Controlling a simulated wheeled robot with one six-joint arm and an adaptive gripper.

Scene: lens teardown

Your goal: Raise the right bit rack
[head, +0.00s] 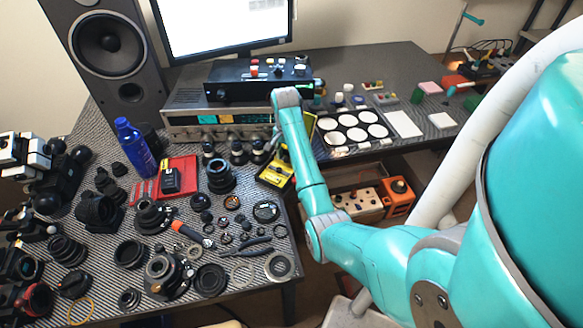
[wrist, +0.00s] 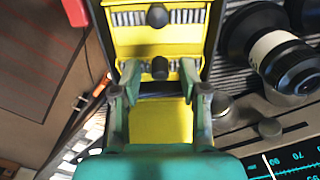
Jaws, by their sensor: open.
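A yellow bit case (head: 273,176) lies open near the right edge of the main bench; its yellow inside also shows in the wrist view (wrist: 160,121). In that view, one bit rack (wrist: 185,17) with a row of grey bits and a black knob is at the top. A second rack's black knob (wrist: 160,68) lies below it, between my fingers. I cannot tell for sure which rack is the right one. My gripper (wrist: 159,72) is open, with one finger on each side of the lower knob, and no contact is clear. In the head view my arm hides the gripper.
A dark lens with a white band (wrist: 272,53) stands close to the right of the case. A radio with a lit dial (head: 215,120) is behind. A blue bottle (head: 134,147) and a red tray (head: 178,186) stand to the left. Many lens parts crowd the bench front.

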